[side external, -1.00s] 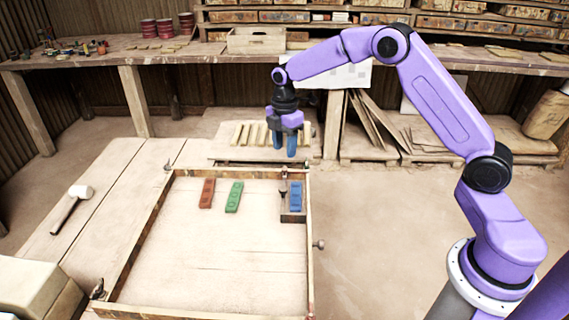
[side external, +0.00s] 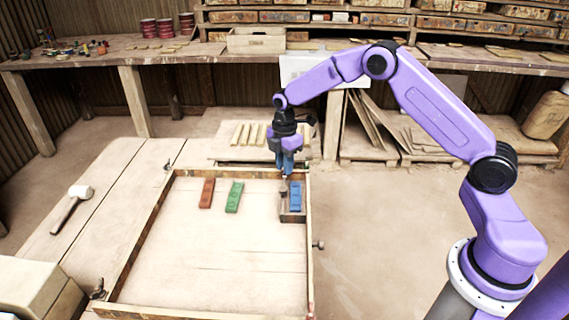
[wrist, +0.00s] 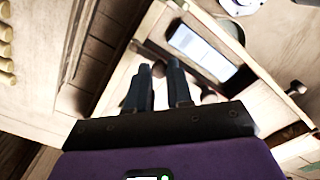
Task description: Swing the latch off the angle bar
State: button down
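My gripper (side external: 286,172) points down at the back right corner of the wooden frame, just behind the blue tile (side external: 296,196). In the wrist view its two dark fingers (wrist: 159,68) stand a little apart, with a small dark knob (wrist: 158,70) at their tips. This knob looks like part of the latch; its contact with the fingers is unclear. In the side view the fingertips largely hide the latch. The blue tile looks pale in the wrist view (wrist: 205,52), lying beside a wooden strip. I cannot clearly make out the angle bar.
A red tile (side external: 207,193) and a green tile (side external: 234,197) lie left of the blue one inside the wooden frame (side external: 137,245). A mallet (side external: 72,205) lies on the table at left. A round knob (side external: 319,245) sticks out from the frame's right side. The frame's middle is clear.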

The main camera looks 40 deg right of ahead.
aim_at(273, 170)
jog(key=shift+a, duration=0.1)
jog(key=m, duration=0.2)
jog(key=w+m, duration=0.1)
jog(key=shift+a+m, duration=0.3)
jog(key=shift+m, duration=0.1)
jog(key=m, duration=0.2)
jog(key=w+m, duration=0.1)
jog(key=m, duration=0.2)
jog(key=shift+w+a+m, duration=0.15)
jog(key=shift+w+m, duration=0.15)
jog(key=shift+w, duration=0.05)
jog(key=m, duration=0.2)
jog(key=w+m, duration=0.1)
jog(key=m, duration=0.1)
jog(key=shift+w+d, duration=0.2)
jog(key=shift+w+d+m, duration=0.2)
jog(key=shift+w+m, duration=0.05)
jog(key=shift+m, duration=0.9)
jog(key=shift+w+d+m, duration=0.15)
jog(key=shift+w+m, duration=0.1)
jog(key=shift+m, duration=0.9)
jog(key=c, duration=1)
grip_release()
